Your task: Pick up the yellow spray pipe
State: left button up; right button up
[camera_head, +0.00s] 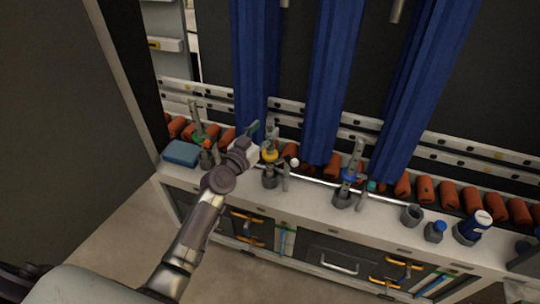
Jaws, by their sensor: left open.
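The yellow spray pipe (269,155) stands upright on the grey counter, a grey fixture with a yellow collar near its middle. My left arm reaches in from the bottom left. My left gripper (257,139) is at the left side of the yellow spray pipe, near its upper part, with its fingers open. The picture is too small to tell whether a finger touches the pipe. My right gripper is not in view.
A green-collared pipe (197,138) stands to the left and a blue-collared one (349,177) to the right. Blue curtain strips (333,80) hang behind.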

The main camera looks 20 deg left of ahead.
aim_at(268, 125)
pick_arm(q)
jog(key=x, duration=0.4)
jog(key=shift+w+a+f, duration=0.1)
jog(key=shift+w+f, duration=0.05)
grip_shut()
